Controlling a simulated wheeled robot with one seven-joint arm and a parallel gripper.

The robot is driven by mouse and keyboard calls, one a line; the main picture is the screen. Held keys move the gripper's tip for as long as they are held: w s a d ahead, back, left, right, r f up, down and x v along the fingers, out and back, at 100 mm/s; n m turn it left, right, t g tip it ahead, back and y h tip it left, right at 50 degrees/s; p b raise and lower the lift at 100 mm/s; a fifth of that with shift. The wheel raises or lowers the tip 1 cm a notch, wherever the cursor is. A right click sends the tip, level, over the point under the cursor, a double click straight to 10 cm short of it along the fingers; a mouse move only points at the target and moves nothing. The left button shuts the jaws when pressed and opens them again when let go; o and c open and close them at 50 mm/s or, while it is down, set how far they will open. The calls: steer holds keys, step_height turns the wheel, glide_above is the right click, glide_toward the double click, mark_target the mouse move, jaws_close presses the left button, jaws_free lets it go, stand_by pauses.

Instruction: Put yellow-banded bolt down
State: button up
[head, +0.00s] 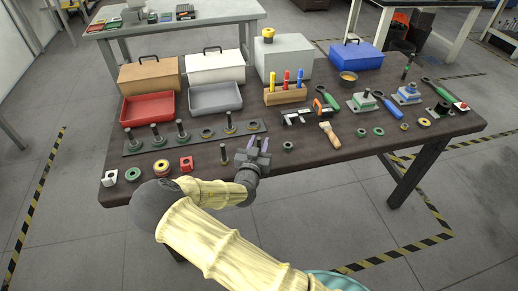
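I cannot tell for sure which is the yellow-banded bolt.
Red (148,108) and grey (215,97) trays stand behind the plate. A wooden holder (285,95) with screwdrivers and a clamp (303,116) are farther right.

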jaws_close()
steer(key=shift+r, duration=0.1)
step_height(320, 180, up, 10)
steer(key=shift+f, duration=0.1)
stand_by(0.4)
steer(key=shift+d, duration=0.1)
stand_by(0.5)
steer(key=s+d+f+n+y+p, duration=0.1)
steer(key=s+d+f+p, duration=0.3)
steer(key=d, duration=0.4)
steer(key=s+d+f+n+y+p, duration=0.1)
steer(key=s+d+f+p, duration=0.3)
steer(key=d, duration=0.5)
step_height(320, 180, down, 2)
steer(key=shift+d+f+y+p, duration=0.25)
steer(key=shift+y+p, duration=0.45)
steer(key=shift+p, duration=0.5)
